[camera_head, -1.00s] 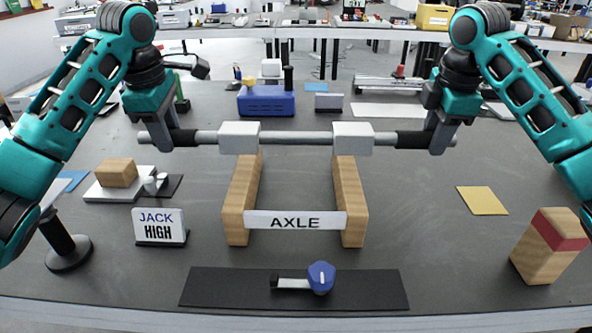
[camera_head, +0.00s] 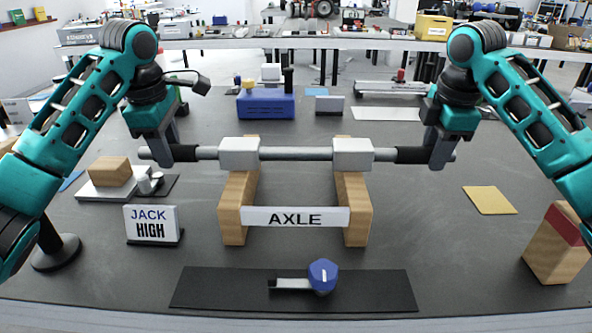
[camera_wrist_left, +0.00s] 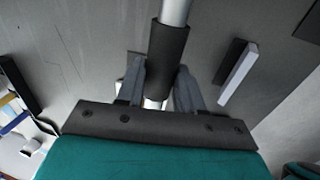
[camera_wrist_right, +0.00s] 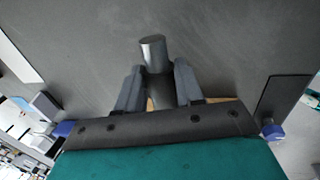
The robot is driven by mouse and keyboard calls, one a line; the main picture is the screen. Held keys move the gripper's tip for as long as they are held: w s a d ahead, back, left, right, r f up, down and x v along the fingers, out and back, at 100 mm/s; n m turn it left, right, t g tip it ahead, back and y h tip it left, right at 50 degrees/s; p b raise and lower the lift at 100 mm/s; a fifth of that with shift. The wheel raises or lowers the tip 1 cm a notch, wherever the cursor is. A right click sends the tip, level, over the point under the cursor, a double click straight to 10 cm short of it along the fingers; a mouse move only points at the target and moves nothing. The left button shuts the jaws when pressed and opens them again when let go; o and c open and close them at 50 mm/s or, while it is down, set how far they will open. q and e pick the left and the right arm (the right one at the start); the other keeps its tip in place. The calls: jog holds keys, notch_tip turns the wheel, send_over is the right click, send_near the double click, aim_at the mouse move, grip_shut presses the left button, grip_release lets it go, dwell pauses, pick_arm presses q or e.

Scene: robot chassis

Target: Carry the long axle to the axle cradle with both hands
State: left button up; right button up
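The long axle (camera_head: 296,153) is a grey bar with two white blocks and black sleeves near its ends. It is level across the head view. My left gripper (camera_head: 166,153) is shut on the left black sleeve, seen between the fingers in the left wrist view (camera_wrist_left: 160,85). My right gripper (camera_head: 434,153) is shut on the right sleeve, also between the fingers in the right wrist view (camera_wrist_right: 158,88). The axle cradle is two wooden beams (camera_head: 354,195) with a sign (camera_head: 295,217) reading AXLE. The white blocks line up over the beams; I cannot tell whether they touch.
A JACK HIGH sign (camera_head: 152,224) and a wooden block on a white plate (camera_head: 110,175) stand at the left. A blue-knobbed lever (camera_head: 322,276) sits on a black mat in front. A red-banded wooden block (camera_head: 559,245) and a yellow pad (camera_head: 490,200) are at the right.

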pick_arm(q)
jog(key=shift+o, duration=0.7)
jog(key=shift+r, duration=0.1)
pick_arm(e)
jog(key=shift+o, duration=0.7)
jog(key=shift+r, duration=0.1)
pick_arm(q)
jog(key=shift+o, duration=1.4)
pick_arm(e)
jog(key=shift+o, duration=1.4)
pick_arm(q)
notch_tip(320, 180, up, 12)
jog(key=s, duration=0.2)
jog(key=shift+s, duration=0.25)
pick_arm(e)
notch_tip(320, 180, up, 12)
jog(key=s, duration=0.2)
jog(key=shift+s, duration=0.25)
